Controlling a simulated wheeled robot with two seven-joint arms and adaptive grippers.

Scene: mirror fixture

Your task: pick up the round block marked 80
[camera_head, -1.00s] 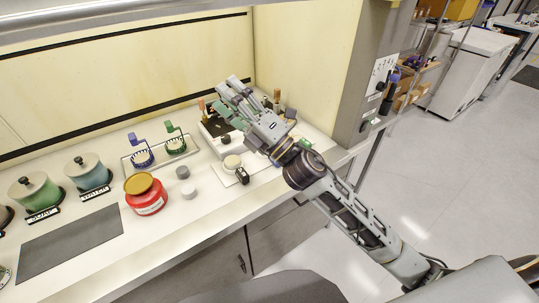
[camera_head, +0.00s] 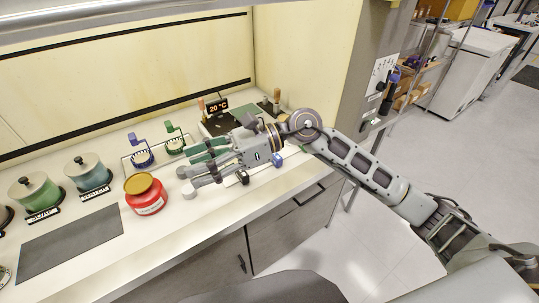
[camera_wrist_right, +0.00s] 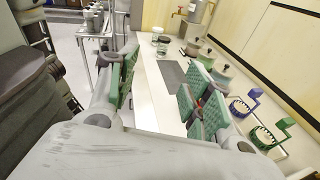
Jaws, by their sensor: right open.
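Two small round grey blocks stand on the counter right of the red jar: a darker one (camera_head: 181,172) and a lighter one (camera_head: 188,191) nearer the front edge. No number is legible on either, so I cannot tell which is marked 80. My right gripper (camera_head: 193,171) is open, with its fingers pointing left over the counter close to both blocks. The fingers partly cover this area. In the right wrist view the green-padded fingers (camera_wrist_right: 163,88) are spread wide, with no block visible held between them. My left gripper is not in view.
A red jar (camera_head: 147,198) with a yellow lid stands just left of the fingertips. Green (camera_head: 36,194) and blue-grey (camera_head: 88,174) pots stand left. A small black object (camera_head: 243,177) lies below the gripper.

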